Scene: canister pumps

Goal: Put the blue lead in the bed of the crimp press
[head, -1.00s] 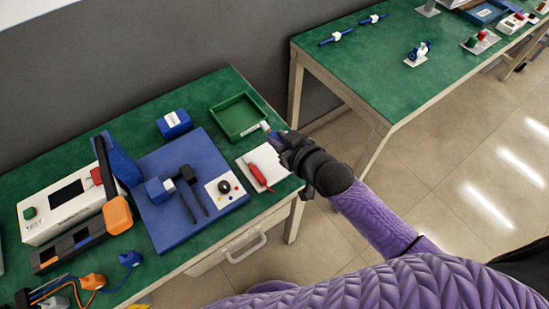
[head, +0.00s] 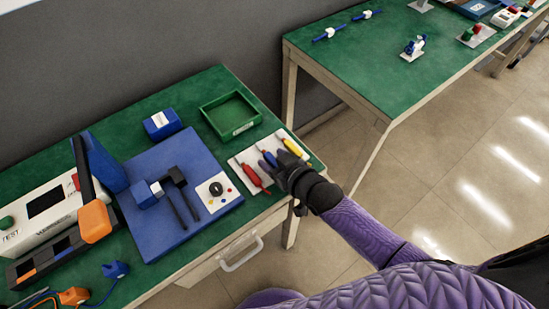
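The blue lead (head: 268,158) lies on a white card (head: 246,162) at the front right of the near bench, between a red lead (head: 254,178) and a yellow lead (head: 291,147). My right gripper (head: 281,172) is over the card's front edge, close to the blue lead's near end, which it partly hides. I cannot tell whether its fingers touch the lead or are open. The crimp press has a blue base (head: 160,212), a blue upright and a black lever with an orange grip (head: 94,221). A small blue-and-black block (head: 147,194) sits on the base. My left gripper is not in view.
A green tray (head: 230,115) and a blue box (head: 162,124) stand behind the card and press. A white tester (head: 38,226) is at the left. Orange and blue connectors (head: 73,297) lie front left. A second green bench (head: 370,60) stands at the right beyond a gap.

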